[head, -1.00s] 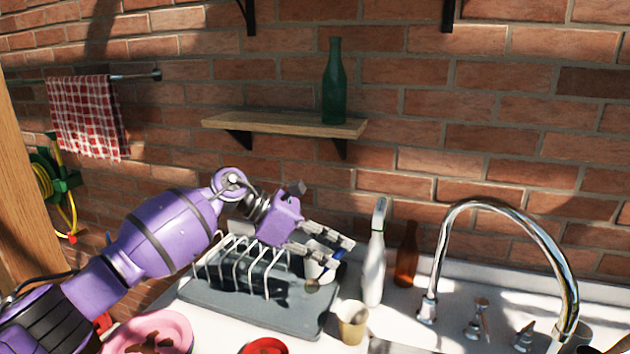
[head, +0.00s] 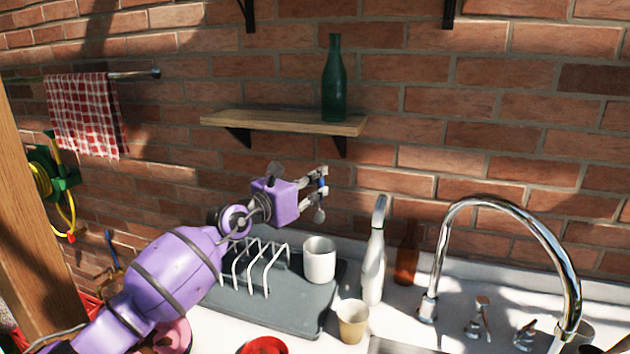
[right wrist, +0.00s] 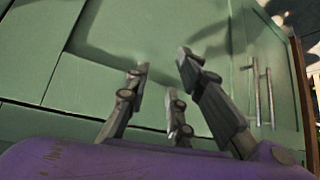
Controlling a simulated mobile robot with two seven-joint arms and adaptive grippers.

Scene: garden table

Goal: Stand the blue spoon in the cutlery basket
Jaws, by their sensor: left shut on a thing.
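In the head view, my left gripper (head: 322,187) is shut on the blue spoon (head: 323,182). Only a small blue part of the handle shows between the fingers, and the spoon's grey bowl (head: 319,215) hangs at the lower end. The spoon is roughly upright, in the air above a white round container (head: 319,261) on the drying rack. That container looks like the cutlery basket; its inside is hidden. The spoon and the container appear apart. My right gripper (right wrist: 165,75) shows in the right wrist view with its fingers spread and empty, in front of green panels.
The grey drying rack (head: 286,314) has white wire prongs (head: 255,262) left of the container. A tan cup (head: 352,321), a white bottle (head: 373,268), a brown bottle (head: 407,255) and the tap (head: 437,255) stand to the right. A shelf (head: 280,121) with a green bottle (head: 334,85) is above.

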